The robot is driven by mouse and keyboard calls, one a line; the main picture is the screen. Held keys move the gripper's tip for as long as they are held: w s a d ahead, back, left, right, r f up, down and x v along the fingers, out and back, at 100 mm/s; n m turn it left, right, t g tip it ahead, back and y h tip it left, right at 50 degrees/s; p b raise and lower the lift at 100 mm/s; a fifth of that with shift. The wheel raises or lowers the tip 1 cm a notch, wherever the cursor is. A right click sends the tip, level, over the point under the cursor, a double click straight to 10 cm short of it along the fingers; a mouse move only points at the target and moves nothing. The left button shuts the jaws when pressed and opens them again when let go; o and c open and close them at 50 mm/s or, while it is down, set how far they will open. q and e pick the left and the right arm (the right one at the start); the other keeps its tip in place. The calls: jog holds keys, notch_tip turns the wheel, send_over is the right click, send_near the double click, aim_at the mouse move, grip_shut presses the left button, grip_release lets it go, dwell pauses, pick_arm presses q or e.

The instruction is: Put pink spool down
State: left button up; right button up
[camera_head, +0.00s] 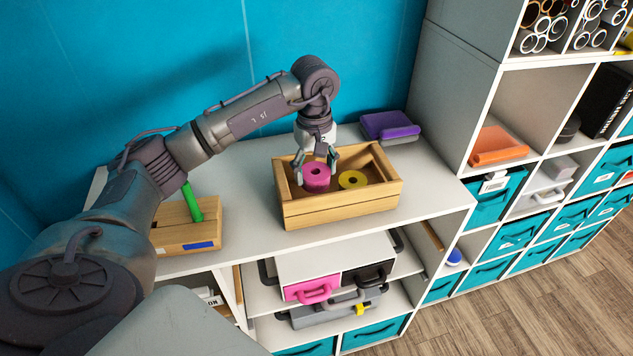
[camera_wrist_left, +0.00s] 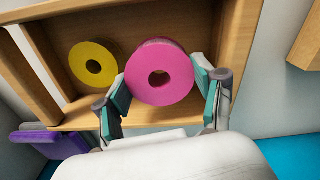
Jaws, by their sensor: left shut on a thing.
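The pink spool (camera_head: 316,177) is at the left side of the wooden box (camera_head: 341,213) in the head view. My left gripper (camera_head: 316,174) reaches down over the box and is shut on the pink spool. In the left wrist view the pink spool (camera_wrist_left: 160,72) sits between the teal finger pads, one on each side. The spool is inside the box walls, but I cannot tell whether it touches the box floor. A yellow spool (camera_head: 352,180) lies flat in the box to its right, and it also shows in the left wrist view (camera_wrist_left: 93,64). My right gripper is not in view.
The box stands on a white shelf top (camera_head: 248,180). A smaller wooden block with a green handle (camera_head: 193,203) is at left. Purple and grey folded items (camera_head: 390,126) lie behind the box. A tall shelf unit (camera_head: 463,85) rises at right, and a blue wall is behind.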

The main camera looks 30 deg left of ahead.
aim_at(315, 185)
pick_arm(q)
notch_tip(315, 185, down, 4)
jog(key=shift+a+f+p, duration=0.1)
jog(key=shift+f+p, duration=0.1)
jog(key=shift+p, duration=0.35)
jog(key=shift+f, duration=0.15)
jog(key=shift+f+b, duration=0.15)
jog(key=shift+b, duration=0.15)
jog(key=o, duration=1.2)
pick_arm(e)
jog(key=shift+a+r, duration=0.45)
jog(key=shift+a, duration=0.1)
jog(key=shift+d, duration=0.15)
